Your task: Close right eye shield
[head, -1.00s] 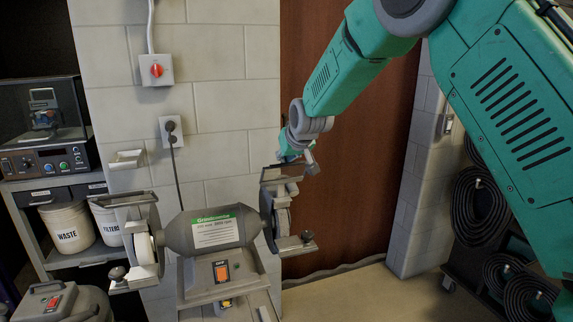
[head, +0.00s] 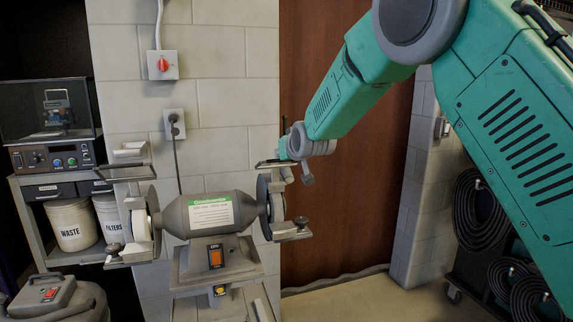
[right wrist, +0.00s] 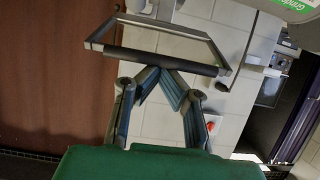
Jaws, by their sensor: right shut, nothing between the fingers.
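The bench grinder (head: 210,215) has a grey motor body and a wheel at each end. Its right eye shield (head: 271,164) is above the right wheel and shows nearly edge-on, roughly level, in the head view. In the right wrist view the shield (right wrist: 160,61) is a clear pane in a grey frame with a dark near bar. My right gripper (right wrist: 163,72) is shut and empty, its fingertips close to that dark bar; contact is unclear. In the head view my right wrist hides most of the fingers. My left gripper is out of view.
The left eye shield (head: 122,166) is over the left wheel. A block wall (head: 235,80) with a red switch (head: 163,65) is behind the grinder. A cart (head: 40,218) with bins stands at the left.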

